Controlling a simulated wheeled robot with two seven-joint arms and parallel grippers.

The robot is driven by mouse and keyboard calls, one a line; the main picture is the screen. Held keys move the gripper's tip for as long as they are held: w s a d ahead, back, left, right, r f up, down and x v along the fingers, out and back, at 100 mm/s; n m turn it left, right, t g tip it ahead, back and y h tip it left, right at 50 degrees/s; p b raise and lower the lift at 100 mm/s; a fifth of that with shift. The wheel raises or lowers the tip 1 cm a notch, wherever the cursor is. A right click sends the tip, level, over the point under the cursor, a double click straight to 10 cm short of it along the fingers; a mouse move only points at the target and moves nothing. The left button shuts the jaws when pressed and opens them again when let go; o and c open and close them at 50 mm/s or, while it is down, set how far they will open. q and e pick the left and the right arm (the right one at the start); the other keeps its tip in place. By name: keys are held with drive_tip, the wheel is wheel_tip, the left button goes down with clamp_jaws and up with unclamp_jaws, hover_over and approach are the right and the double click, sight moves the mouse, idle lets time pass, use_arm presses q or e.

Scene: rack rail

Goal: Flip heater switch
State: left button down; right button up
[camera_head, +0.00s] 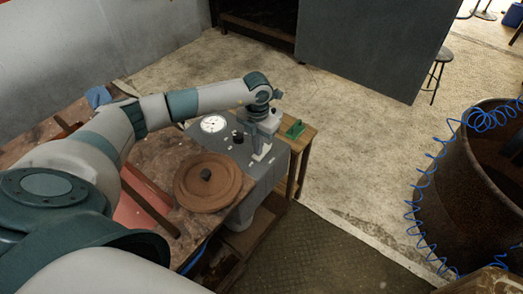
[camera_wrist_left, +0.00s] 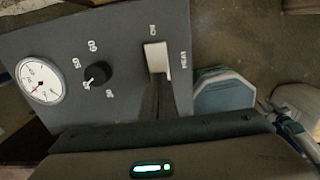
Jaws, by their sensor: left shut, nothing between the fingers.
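The heater switch (camera_wrist_left: 156,56) is a pale rocker on a dark grey control panel (camera_wrist_left: 120,38), beside lettering that seems to read ON and HEAT. In the left wrist view the dark fingers of my left gripper (camera_wrist_left: 157,82) are shut and empty. Their tips overlap the lower end of the switch; whether they touch it I cannot tell. In the head view my left gripper (camera_head: 257,148) reaches down over the panel (camera_head: 220,151), and the switch is hard to make out there. Which way the switch is tipped is unclear. My right gripper is out of view.
A white dial gauge (camera_wrist_left: 40,82) and a black knob (camera_wrist_left: 97,75) sit on the panel, left of the switch. A round brown lid (camera_head: 213,190) with a dark knob is close by. A green object (camera_head: 294,129) lies beyond the panel. A rusty drum (camera_head: 470,185) stands right.

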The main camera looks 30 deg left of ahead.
use_arm(q)
wheel_tip(320, 180, up, 6)
drive_tip(key=p, duration=0.3)
drive_tip(key=shift+r, duration=0.15)
idle(0.3)
idle(0.6)
